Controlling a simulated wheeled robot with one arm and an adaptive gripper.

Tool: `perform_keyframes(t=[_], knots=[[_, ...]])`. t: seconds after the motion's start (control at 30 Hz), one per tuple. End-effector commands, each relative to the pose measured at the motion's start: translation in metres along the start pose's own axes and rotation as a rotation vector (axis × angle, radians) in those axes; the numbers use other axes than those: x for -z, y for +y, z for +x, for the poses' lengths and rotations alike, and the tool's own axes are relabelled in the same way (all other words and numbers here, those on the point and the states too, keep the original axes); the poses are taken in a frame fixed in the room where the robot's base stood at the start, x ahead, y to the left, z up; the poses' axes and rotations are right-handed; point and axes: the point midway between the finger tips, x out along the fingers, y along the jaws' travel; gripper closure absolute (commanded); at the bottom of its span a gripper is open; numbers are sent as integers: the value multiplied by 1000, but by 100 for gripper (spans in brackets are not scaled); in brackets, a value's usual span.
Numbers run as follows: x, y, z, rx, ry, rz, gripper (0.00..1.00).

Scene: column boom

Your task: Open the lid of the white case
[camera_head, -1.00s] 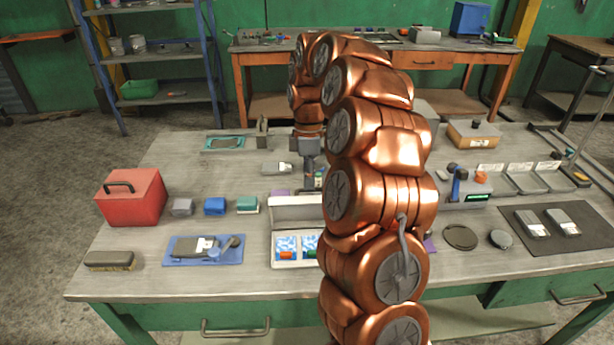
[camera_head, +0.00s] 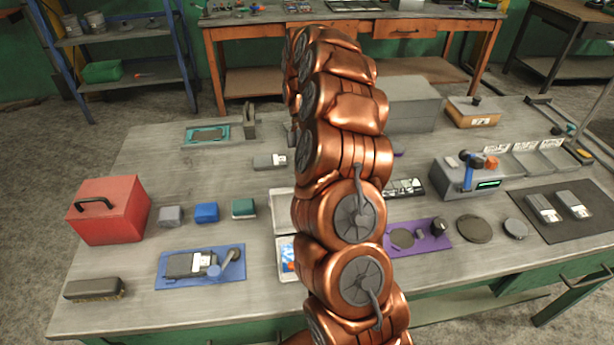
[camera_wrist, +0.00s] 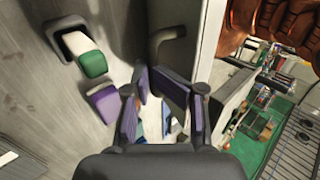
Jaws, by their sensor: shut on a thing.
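The white case (camera_head: 286,272) stands near the front middle of the bench, partly covered by my copper arm. Its pale lid (camera_head: 281,203) stands raised behind the tray, with blue-and-white contents (camera_head: 290,257) visible in front. My gripper is hidden behind my arm in the head view. The exact contact between the pads and the handle is hard to see.
A red box (camera_head: 108,220) and small blocks stand left of the case. A blue mat (camera_head: 238,272) with a device lies close on its left. A purple mat (camera_head: 437,240), a grey instrument (camera_head: 465,180) and a dark mat (camera_head: 522,220) are on the right.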

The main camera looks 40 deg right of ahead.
Motion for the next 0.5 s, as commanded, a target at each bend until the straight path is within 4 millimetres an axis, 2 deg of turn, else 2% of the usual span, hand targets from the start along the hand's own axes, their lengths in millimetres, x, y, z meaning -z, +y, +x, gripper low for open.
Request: perform_keyframes(t=[0.03,0.47,0.5], knots=[[-1,5,2,-3,1,3,100],[-4,8,3,-3,3,7,100],[-4,8,3,-4,3,7,78]])
